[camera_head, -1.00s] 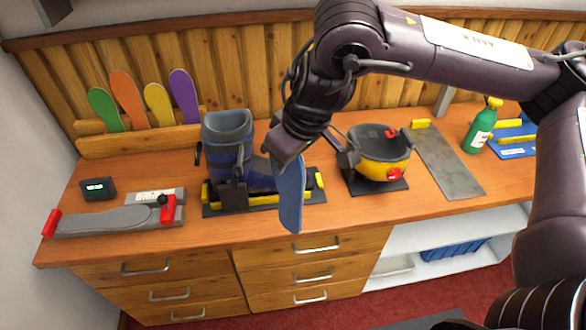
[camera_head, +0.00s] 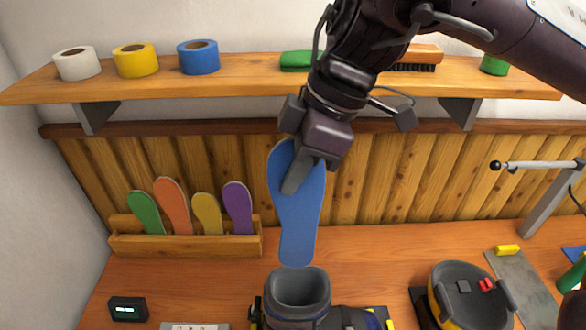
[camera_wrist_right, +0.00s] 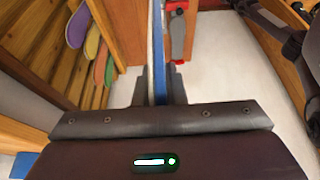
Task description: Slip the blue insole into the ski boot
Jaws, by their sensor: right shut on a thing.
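In the right wrist view the insole (camera_wrist_right: 159,60) shows edge-on between the fingers (camera_wrist_right: 160,88). The ski boot (camera_head: 297,298) stands on the bench with its dark cuff opening facing up. The insole's lower tip is above and apart from the cuff, near its back edge in the picture. The boot's lower part is cut off by the frame. My left gripper is not in view.
A wooden rack (camera_head: 185,243) holds green, orange, yellow and purple insoles at the left. A yellow and black bowl-shaped item (camera_head: 468,298) stands right of the boot. A small display (camera_head: 128,309) sits front left.

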